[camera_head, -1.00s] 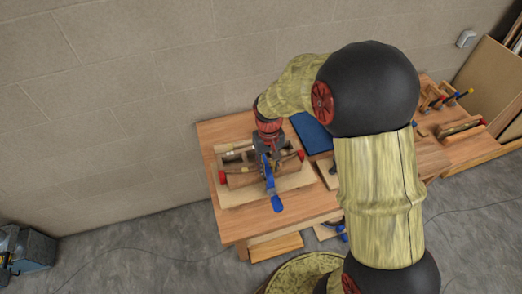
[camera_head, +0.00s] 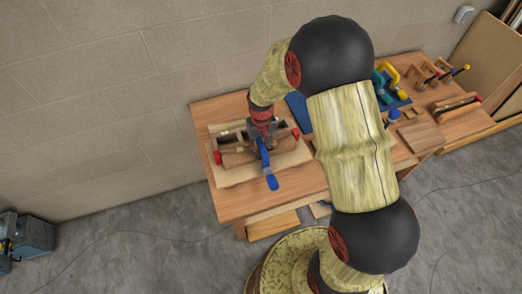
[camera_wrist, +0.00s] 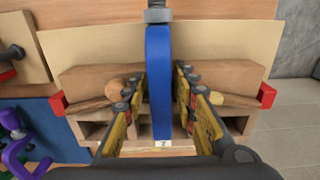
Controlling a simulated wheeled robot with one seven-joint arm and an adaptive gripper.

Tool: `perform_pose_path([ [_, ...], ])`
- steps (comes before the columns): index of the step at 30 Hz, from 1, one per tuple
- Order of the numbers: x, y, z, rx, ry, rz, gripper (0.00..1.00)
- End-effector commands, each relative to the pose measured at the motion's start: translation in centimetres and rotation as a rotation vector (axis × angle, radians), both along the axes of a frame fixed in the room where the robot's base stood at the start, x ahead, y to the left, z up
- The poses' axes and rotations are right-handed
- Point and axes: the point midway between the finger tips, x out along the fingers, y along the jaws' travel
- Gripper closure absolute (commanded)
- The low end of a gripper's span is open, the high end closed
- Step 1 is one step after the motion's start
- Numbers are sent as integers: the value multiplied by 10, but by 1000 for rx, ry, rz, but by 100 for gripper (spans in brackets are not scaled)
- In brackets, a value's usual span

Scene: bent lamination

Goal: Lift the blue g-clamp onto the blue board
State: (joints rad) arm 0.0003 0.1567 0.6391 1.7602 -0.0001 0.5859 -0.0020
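The blue g-clamp (camera_head: 271,182) is at a wooden workpiece at the left of the table, its blue end reaching toward the front edge. In the wrist view its blue bar (camera_wrist: 160,75) stands upright between my fingers, with a grey screw end at the top. My gripper (camera_head: 262,138) is down over it. In the wrist view my gripper (camera_wrist: 160,85) has a finger on each side of the bar, with visible gaps, so it looks open. The blue board (camera_head: 296,104) lies right of the workpiece, partly behind my arm; its edge also shows in the wrist view (camera_wrist: 58,125).
Several coloured clamps (camera_head: 386,80) stand on the board's right part, including a purple one (camera_wrist: 15,155). More wood and clamps (camera_head: 430,75) fill the table's right end. A wall is behind.

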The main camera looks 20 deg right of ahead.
Motion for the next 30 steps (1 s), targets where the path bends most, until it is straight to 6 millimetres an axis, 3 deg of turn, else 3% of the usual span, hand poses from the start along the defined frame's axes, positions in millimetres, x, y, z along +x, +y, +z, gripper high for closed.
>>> perform_pose_path([
  [14,0,0,-1,0,0,0,73],
  [30,0,0,-1,0,0,0,100],
])
